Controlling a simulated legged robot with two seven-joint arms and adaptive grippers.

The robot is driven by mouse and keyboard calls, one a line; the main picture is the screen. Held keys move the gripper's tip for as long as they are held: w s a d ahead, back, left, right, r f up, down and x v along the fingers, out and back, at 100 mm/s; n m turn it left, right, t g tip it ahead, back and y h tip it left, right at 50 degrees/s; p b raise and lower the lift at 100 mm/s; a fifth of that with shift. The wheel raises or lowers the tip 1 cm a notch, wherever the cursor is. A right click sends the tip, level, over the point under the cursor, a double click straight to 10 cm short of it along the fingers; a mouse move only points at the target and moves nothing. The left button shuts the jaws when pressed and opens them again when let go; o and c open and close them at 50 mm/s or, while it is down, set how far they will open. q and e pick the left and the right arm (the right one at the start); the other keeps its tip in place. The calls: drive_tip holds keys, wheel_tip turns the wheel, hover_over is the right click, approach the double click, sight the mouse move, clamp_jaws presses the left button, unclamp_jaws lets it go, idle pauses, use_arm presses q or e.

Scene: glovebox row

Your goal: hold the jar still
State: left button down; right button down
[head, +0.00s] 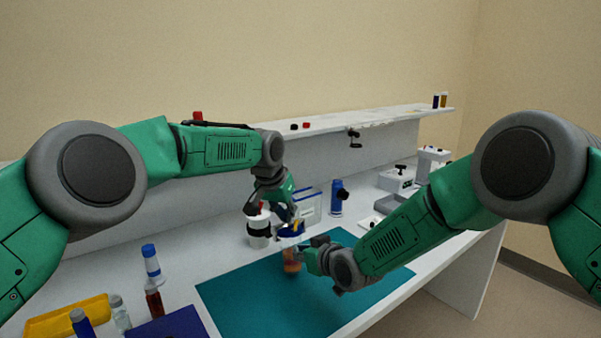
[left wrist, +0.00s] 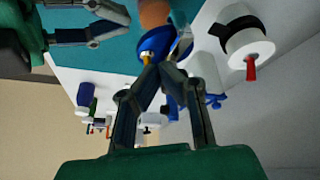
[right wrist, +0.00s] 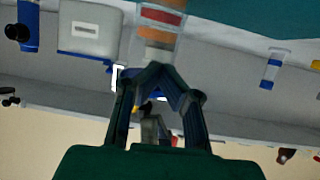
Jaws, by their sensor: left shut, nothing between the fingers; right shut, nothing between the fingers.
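The jar (head: 291,264), with orange and red contents, stands on the teal mat (head: 250,296) under a blue lid (head: 287,233). The lid shows in the left wrist view (left wrist: 153,42), with a small yellow piece by it. The jar's orange side shows in the right wrist view (right wrist: 160,34). My left gripper (head: 293,217) is shut and empty just above the lid; its fingertips partly cover the lid, and I cannot tell whether they touch. My right gripper (head: 303,257) is shut and empty beside the jar's right side; contact there is unclear.
A white container with a black band (head: 259,231) stands close behind left of the jar. A blue bottle (head: 336,198) stands behind right. Vials (head: 151,262) and a yellow tray (head: 66,317) are at front left. A shelf (head: 340,121) spans the back. The mat's front is clear.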

use_arm(q)
drive_tip(key=shift+a, duration=0.15)
idle(0.5)
drive_tip(key=shift+s+a, duration=0.2)
drive_tip(key=shift+r, duration=0.2)
drive_tip(key=r, duration=0.5)
drive_tip(key=shift+w+r, duration=0.25)
drive_tip(key=shift+r, duration=0.1)
drive_tip(key=shift+s+d+f, duration=0.25)
drive_tip(key=shift+s+f, duration=0.1)
drive_tip(key=shift+f, duration=0.65)
drive_tip(key=shift+s+d+f, duration=0.3)
drive_tip(key=shift+f, duration=0.75)
drive_tip(key=shift+s+d+f, duration=0.25)
drive_tip(key=shift+s+f, duration=0.1)
drive_tip(key=shift+f, duration=0.65)
